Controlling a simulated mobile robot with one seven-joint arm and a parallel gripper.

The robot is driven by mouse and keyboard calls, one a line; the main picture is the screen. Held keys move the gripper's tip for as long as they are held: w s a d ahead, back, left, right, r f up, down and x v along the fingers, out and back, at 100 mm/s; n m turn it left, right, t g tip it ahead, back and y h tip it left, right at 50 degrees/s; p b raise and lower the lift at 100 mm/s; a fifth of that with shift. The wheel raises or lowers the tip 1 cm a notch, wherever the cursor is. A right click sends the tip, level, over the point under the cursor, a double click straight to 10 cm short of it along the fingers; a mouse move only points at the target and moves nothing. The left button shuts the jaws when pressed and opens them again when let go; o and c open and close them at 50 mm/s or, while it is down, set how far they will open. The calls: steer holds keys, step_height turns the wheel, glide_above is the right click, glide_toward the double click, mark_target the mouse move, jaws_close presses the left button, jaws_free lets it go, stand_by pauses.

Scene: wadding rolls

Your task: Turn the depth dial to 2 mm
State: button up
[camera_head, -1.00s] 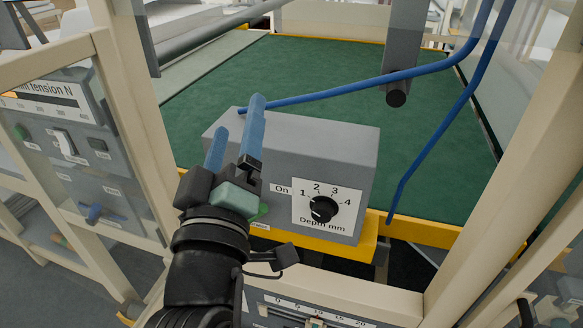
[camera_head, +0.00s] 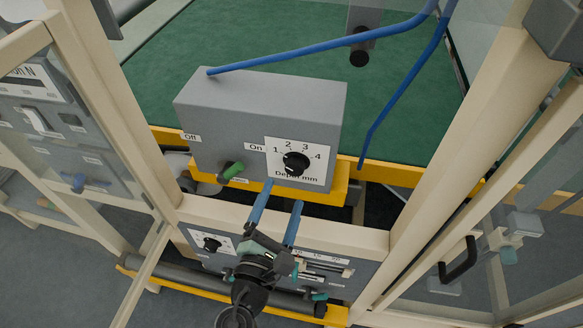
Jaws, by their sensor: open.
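The depth dial (camera_head: 296,164) is a round black knob on a white plate marked 1 to 4, "Depth mm". The plate is on the right part of the front of a grey box (camera_head: 255,98). The knob's pale mark seems to point up and left, near the 1, but it is too small to read surely. My gripper (camera_head: 281,197) has two blue fingers standing apart with nothing between them. Its fingertips show just below the dial plate, apart from the knob. The dial is fully in view.
A green-tipped lever (camera_head: 231,171) sticks out left of the dial, by the Off and On labels. A yellow rail (camera_head: 338,187) runs under the box. A lower panel (camera_head: 212,243) has another knob. A cream post (camera_head: 440,150) stands at right, and blue tubes (camera_head: 395,100) hang behind.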

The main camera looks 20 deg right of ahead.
mark_target(292, 172)
steer(key=p+x, duration=0.1)
steer(key=x, duration=0.6)
steer(key=shift+w, duration=0.1)
jaws_close()
